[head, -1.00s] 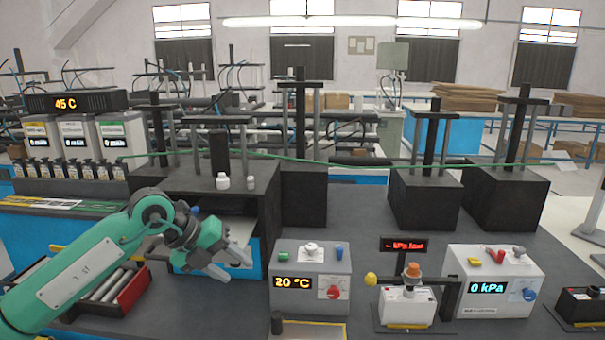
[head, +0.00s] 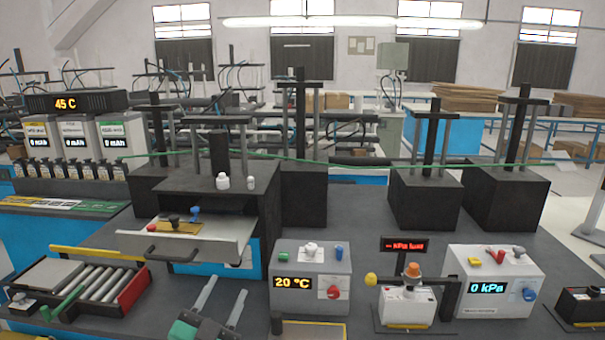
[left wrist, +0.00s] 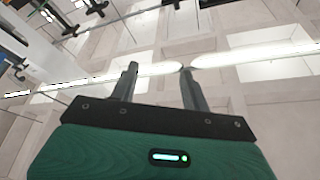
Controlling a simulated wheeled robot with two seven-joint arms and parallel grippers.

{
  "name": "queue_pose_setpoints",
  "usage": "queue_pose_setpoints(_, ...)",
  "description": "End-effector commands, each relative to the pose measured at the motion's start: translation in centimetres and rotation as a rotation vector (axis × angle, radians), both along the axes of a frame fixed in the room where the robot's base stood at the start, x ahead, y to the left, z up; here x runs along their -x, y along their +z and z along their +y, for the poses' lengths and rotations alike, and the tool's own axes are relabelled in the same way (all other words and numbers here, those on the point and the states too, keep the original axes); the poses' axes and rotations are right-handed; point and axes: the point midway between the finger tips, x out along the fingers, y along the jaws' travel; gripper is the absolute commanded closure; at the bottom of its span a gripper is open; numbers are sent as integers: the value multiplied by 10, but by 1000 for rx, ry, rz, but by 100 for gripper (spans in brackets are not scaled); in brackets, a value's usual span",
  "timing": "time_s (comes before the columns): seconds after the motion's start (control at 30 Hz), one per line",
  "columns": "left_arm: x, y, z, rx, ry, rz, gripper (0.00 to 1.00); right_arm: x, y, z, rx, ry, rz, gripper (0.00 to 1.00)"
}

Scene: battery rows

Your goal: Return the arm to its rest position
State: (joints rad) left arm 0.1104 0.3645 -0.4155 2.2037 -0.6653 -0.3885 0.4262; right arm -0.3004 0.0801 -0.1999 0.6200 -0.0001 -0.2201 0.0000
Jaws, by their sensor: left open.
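My left gripper (head: 222,306) is at the bottom of the head view, below the open drawer and left of the 20 °C box. Its two grey fingers point up and stand apart with nothing between them. In the left wrist view the gripper (left wrist: 160,72) is also open and empty, with the ceiling and its lights behind the fingers. Most of the left arm is below the head view's edge. My right gripper is not seen in either view.
The drawer (head: 215,245) of a black press stands pulled out, with a yellow piece (head: 176,227) on it. A roller tray (head: 105,284) is at the lower left. The 20 °C box (head: 312,272), the 0 kPa box (head: 492,278) and a small white device (head: 405,306) stand to the right.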

Motion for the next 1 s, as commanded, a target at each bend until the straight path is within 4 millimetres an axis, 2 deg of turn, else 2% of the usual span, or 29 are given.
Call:
queue_pose_setpoints(0.03,6,-26,14,44,60,106,53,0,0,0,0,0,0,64)
queue_pose_setpoints(0.17,29,-92,47,119,201,390,53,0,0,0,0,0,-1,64)
queue_pose_setpoints(0.27,61,-145,65,155,287,625,53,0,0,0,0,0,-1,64)
queue_pose_setpoints(0.3,77,-166,72,163,315,723,53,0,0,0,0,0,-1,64)
queue_pose_setpoints(0.4,121,-211,81,174,364,951,53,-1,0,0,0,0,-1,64)
queue_pose_setpoints(0.5,164,-242,85,175,386,1142,53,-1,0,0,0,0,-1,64)
queue_pose_setpoints(0.6,202,-264,86,169,393,1301,53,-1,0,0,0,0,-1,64)
queue_pose_setpoints(0.87,293,-293,82,146,370,1637,53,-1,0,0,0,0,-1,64)
queue_pose_setpoints(1.0,281,-329,81,138,371,1649,53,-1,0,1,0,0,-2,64)
